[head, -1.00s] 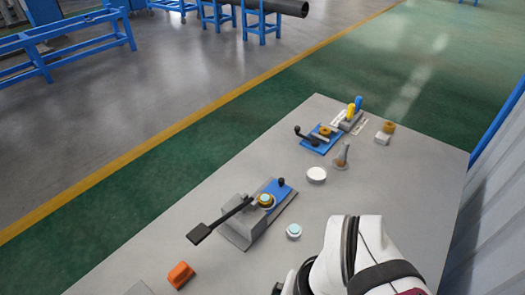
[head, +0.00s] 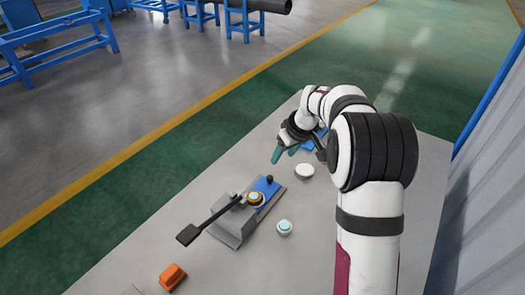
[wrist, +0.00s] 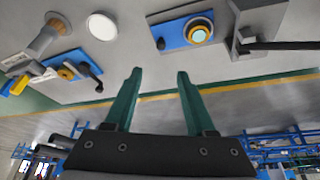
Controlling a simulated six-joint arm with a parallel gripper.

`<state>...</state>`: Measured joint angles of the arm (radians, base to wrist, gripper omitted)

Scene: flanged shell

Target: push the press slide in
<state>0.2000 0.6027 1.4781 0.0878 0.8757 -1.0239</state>
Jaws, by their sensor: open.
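The press fixture has a grey block (head: 229,234), also in the wrist view (wrist: 246,28), and a blue plate (head: 266,187) with a black knob (head: 269,179). A brass ring with a pale blue centre (head: 255,198) sits on the plate; it also shows in the wrist view (wrist: 199,32). A black lever with a flat paddle (head: 189,234) reaches left from the block. I cannot tell which part is the slide. My gripper (head: 284,156) has teal fingers, open and empty, beyond the fixture and apart from it. Its fingers also show in the wrist view (wrist: 159,75).
A second blue fixture (wrist: 62,68) with a black lever is mostly hidden by my arm in the head view. A white disc (head: 304,171) lies near my gripper. A pale round button (head: 284,228) is right of the press. An orange block (head: 172,276) lies at the front.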

